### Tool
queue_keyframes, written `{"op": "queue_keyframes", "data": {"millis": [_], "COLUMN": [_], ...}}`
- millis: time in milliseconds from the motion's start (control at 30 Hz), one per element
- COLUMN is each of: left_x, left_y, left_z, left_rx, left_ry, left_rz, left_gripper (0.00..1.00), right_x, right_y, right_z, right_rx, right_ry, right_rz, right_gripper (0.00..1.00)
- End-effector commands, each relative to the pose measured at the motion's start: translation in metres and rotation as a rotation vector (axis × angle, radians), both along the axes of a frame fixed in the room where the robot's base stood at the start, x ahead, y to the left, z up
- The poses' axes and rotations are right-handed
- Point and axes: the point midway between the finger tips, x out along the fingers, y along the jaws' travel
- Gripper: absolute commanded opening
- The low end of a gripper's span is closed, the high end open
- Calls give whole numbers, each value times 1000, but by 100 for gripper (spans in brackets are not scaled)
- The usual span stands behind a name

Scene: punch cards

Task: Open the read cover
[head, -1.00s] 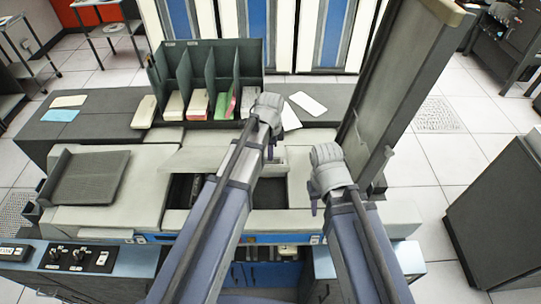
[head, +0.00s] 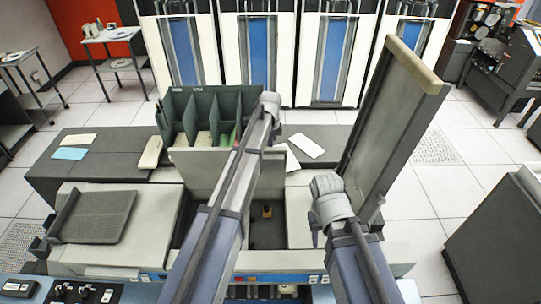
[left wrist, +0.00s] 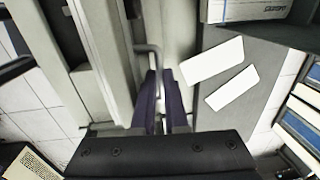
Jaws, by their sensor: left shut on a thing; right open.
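The read cover (head: 195,172) is a pale grey panel of the card machine, standing steeply raised in the head view. The dark opening (head: 265,232) of the machine shows in front of it. My left gripper (left wrist: 162,105) is shut on a bent metal handle (left wrist: 149,58) in the left wrist view. In the head view the left arm reaches to the cover's right side and hides part of it; the left fingertips are hard to see there. My right gripper (head: 315,236) is open and empty over the right part of the machine.
A dark green card rack (head: 212,112) stands behind the cover. A tall grey panel (head: 392,125) stands upright to the right of my right gripper. White cards (head: 307,145) lie on the dark rear surface. A ribbed grey tray (head: 97,215) sits at the left.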

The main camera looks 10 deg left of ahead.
Motion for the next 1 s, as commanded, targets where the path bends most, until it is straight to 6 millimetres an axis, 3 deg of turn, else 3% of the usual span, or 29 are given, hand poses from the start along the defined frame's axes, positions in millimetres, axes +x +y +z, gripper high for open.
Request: {"op": "queue_keyframes", "data": {"millis": [600,633,800,900,1000], "left_x": [12,12,12,11,10], "left_y": [3,3,3,2,2], "left_z": [1,1,1,1,1], "left_rx": [0,0,1,0,0], "left_ry": [-3,-3,-1,0,1], "left_rz": [1,1,1,1,1], "left_gripper": [0,12,31,41,41], "right_x": [0,0,0,0,0], "right_y": [0,0,0,0,0], "right_z": [1,1,1,1,1], "right_rx": [0,0,0,0,0], "right_ry": [0,0,0,0,0], "right_rz": [0,0,0,0,0], "right_gripper": [41,41,41,41,41]}}
